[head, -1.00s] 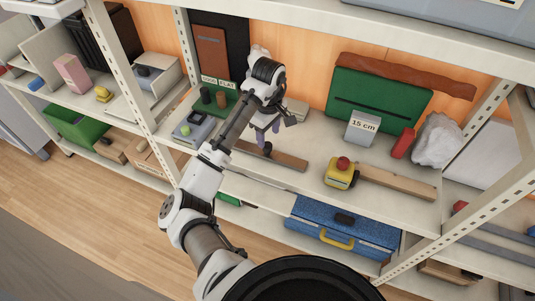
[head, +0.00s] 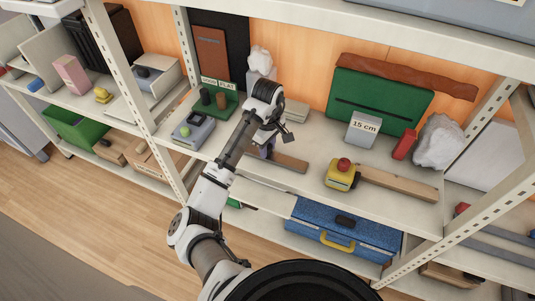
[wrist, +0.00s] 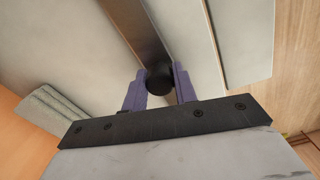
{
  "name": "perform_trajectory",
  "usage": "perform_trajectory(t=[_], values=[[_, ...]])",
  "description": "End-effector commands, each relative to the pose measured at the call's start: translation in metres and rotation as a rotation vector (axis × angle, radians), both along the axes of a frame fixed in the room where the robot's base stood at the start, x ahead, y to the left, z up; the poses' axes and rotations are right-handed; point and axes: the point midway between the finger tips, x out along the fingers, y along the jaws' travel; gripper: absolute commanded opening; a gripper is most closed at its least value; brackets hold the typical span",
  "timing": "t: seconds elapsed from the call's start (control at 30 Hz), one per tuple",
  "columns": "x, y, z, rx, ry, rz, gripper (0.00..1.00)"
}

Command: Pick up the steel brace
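A dark, brownish-grey bar that looks like the steel brace (head: 290,163) lies on the middle shelf in the head view, partly hidden by my arm. In the wrist view the bar (wrist: 137,27) runs away from the gripper, with a round black knob (wrist: 160,80) at its near part. My gripper (wrist: 161,78) has its two purple fingers apart, one on each side of the knob. Whether they touch it is unclear. In the head view the gripper (head: 267,150) is low over the bar, mostly hidden behind my wrist.
A yellow block with a red knob (head: 341,174) sits by a wooden bar (head: 398,184) to the right. A "15 cm" block (head: 362,129), a green case (head: 380,100) and a white rock (head: 438,142) stand behind. A grey device (head: 193,130) is left. Shelf posts flank the bay.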

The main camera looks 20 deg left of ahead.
Motion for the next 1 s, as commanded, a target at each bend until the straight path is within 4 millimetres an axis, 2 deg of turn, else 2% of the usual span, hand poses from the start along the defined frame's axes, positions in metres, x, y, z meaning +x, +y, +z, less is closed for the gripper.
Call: perform_trajectory(t=[0.03, 0.17, 0.47, 0.57, 0.8, 1.0], values=[[0.0, 0.0, 0.0, 0.0, 0.0, 0.0, 0.17], [0.0, 0.0, 0.0, 0.0, 0.0, 0.0, 0.0], [0.0, 0.0, 0.005, 0.002, -0.002, 0.0, 0.0], [0.001, 0.0, 0.017, 0.002, -0.002, -0.001, 0.0], [0.001, 0.002, 0.069, 0.005, -0.003, -0.001, 0.0], [0.0, 0.001, 0.094, 0.002, -0.001, 0.0, 0.0]])
